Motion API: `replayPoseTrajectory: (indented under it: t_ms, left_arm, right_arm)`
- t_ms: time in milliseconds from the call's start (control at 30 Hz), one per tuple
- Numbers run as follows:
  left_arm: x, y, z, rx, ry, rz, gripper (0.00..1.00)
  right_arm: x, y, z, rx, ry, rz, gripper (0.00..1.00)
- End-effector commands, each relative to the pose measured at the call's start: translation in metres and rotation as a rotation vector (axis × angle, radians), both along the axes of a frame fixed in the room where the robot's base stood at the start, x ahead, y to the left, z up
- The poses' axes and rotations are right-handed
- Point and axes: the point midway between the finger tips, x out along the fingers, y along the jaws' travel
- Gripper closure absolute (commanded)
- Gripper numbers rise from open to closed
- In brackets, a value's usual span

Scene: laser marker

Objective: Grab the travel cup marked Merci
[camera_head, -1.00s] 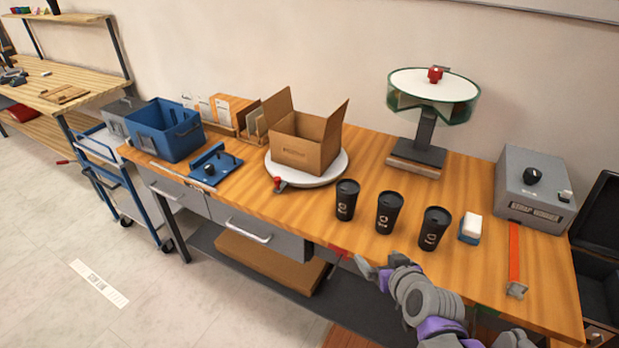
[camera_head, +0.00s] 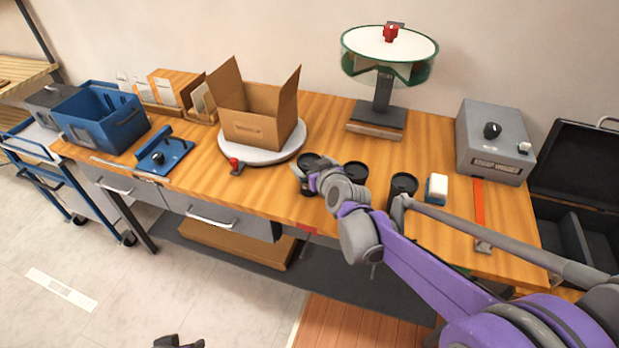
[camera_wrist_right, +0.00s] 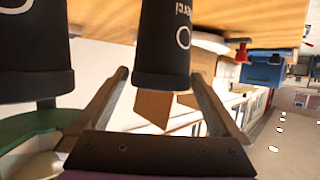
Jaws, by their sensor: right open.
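Three black lidded travel cups stand in a row near the table's front edge: a left cup (camera_head: 308,161), a middle cup (camera_head: 355,172) and a right cup (camera_head: 403,184). My right gripper (camera_head: 311,184) is at the left cup and partly covers it. In the right wrist view, which is upside down, the gripper (camera_wrist_right: 160,92) is open, with a black cup (camera_wrist_right: 162,50) between its fingers. White lettering and a ring mark show on that cup, but the word is cut off. Another cup (camera_wrist_right: 32,55) stands beside it. A dark part of my left gripper (camera_head: 178,342) shows at the bottom edge.
A cardboard box (camera_head: 258,115) sits on a white turntable (camera_head: 290,152) behind the left cup. A white-and-blue block (camera_head: 436,188) and a red strip (camera_head: 479,205) lie right of the cups. A grey control box (camera_head: 495,140) stands farther right.

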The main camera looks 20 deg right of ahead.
Motion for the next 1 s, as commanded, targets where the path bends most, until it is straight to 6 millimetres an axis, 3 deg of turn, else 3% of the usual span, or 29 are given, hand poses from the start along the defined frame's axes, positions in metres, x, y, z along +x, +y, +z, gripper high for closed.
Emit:
replayPoseTrajectory:
  t_ms: [200, 500, 533, 733, 1000]
  left_arm:
    - [0.0, 0.0, 0.0, 0.0, 0.0, 0.0, 0.5]
    - [0.0, 0.0, 0.0, 0.0, 0.0, 0.0, 0.5]
    - [0.0, 0.0, 0.0, 0.0, 0.0, 0.0, 0.5]
    - [0.0, 0.0, 0.0, 0.0, 0.0, 0.0, 0.5]
    - [0.0, 0.0, 0.001, 0.0, 0.0, 0.0, 0.5]
  right_arm:
    - [0.03, 0.004, -0.008, 0.0, 0.0, 0.001, 0.0]
    - [0.036, 0.004, -0.011, 0.0, 0.0, 0.001, 0.0]
    - [0.035, 0.004, -0.011, 0.0, 0.0, 0.001, 0.02]
    - [0.035, 0.004, -0.011, 0.0, 0.0, 0.001, 0.37]
    - [0.035, 0.004, -0.008, 0.0, 0.0, 0.0, 0.37]
